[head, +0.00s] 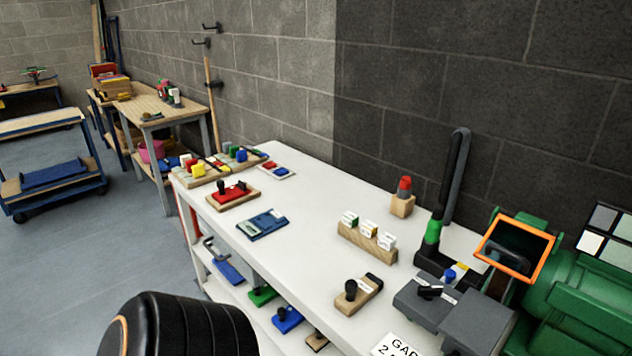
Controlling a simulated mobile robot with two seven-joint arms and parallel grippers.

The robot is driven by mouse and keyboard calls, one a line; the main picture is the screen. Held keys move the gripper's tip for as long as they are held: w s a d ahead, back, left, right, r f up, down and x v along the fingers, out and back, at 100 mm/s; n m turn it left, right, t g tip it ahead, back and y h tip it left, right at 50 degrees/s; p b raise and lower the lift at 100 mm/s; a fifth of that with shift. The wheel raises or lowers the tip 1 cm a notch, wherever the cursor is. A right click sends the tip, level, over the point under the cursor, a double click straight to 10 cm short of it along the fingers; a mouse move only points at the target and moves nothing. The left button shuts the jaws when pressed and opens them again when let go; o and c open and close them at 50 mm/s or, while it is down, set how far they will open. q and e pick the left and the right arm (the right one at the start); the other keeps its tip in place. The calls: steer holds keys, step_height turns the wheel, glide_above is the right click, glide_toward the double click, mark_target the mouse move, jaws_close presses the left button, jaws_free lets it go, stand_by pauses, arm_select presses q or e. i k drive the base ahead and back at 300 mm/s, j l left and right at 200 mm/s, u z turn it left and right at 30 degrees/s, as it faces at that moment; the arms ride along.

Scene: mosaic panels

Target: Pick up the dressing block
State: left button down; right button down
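A white bench (300,232) runs along the wall. Near its front edge lies a wooden block with a black knob and a dark end (358,295). Further back stands a small wooden block with a red-topped piece in it (402,200). No readable label says which of these is the dressing block. Part of my own arm, black with an orange ring, shows at the bottom left. Neither of my grippers is in view.
A green grinder (570,300) with an orange-framed shield (515,248) fills the bench's right end. A wooden rack with white-labelled pieces (367,241), a blue plate (262,224) and a red-topped block (232,195) stand on the bench. The bench's front middle is clear.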

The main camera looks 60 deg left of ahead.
mark_target(357, 294)
steer(key=u, duration=1.65)
